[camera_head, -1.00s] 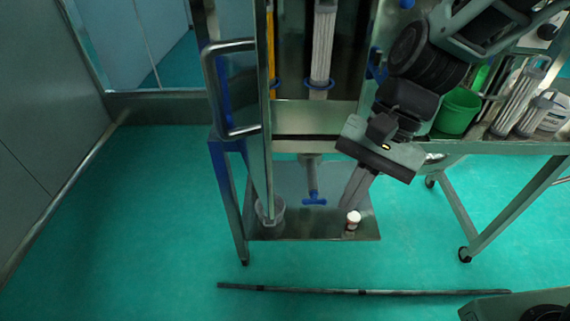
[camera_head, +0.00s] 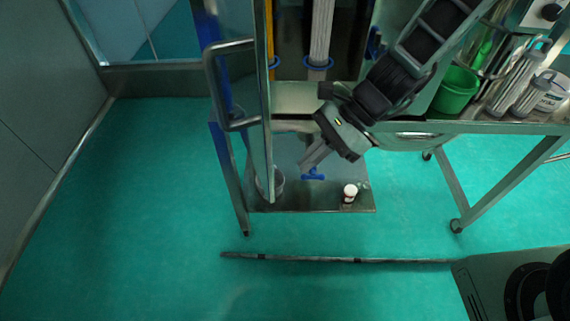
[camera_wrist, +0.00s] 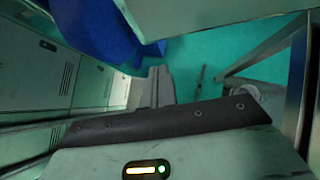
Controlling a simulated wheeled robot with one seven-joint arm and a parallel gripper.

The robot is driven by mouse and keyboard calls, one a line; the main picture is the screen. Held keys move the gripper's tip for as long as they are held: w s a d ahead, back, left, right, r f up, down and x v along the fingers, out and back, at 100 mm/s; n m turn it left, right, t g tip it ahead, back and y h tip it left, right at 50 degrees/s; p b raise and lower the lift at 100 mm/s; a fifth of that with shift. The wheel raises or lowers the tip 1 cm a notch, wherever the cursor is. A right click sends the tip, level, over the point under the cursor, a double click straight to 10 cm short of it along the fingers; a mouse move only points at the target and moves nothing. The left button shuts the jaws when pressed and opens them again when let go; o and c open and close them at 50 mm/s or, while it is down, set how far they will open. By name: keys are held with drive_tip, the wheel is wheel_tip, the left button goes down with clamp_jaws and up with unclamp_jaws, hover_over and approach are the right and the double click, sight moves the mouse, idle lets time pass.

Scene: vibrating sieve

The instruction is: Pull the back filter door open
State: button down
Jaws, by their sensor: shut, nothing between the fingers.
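A metal-framed door (camera_head: 266,150) with a bar handle (camera_head: 212,85) on its left side stands nearly edge-on to the head view, swung out from the cabinet front. I cannot tell for certain whether it is the back filter door. My gripper (camera_head: 304,168) is shut and empty. In the head view it appears to the right of the door, in front of the cabinet's lower part, apart from the door's edge. Its fingers (camera_wrist: 155,88) also show together in the wrist view. My forearm hides part of the cabinet's right side.
A blue valve (camera_head: 313,175), a clear cup (camera_head: 277,184) and a small white-topped bottle (camera_head: 349,193) are at the lower shelf (camera_head: 318,202). A table with a green bucket (camera_head: 457,90) stands right. A dark rod (camera_head: 340,260) lies on the floor; open floor is left.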

drive_tip(key=shift+s+a+f+p, duration=0.2)
drive_tip(key=shift+s+a+p, duration=0.15)
drive_tip(key=shift+a, duration=0.5)
drive_tip(key=shift+s+a+f+p, duration=0.25)
drive_tip(key=shift+a+p, duration=0.05)
drive_tip(key=shift+a, duration=0.5)
drive_tip(key=shift+s+a+f+p, duration=0.2)
drive_tip(key=shift+s+a+p, duration=0.15)
drive_tip(key=shift+a, duration=0.5)
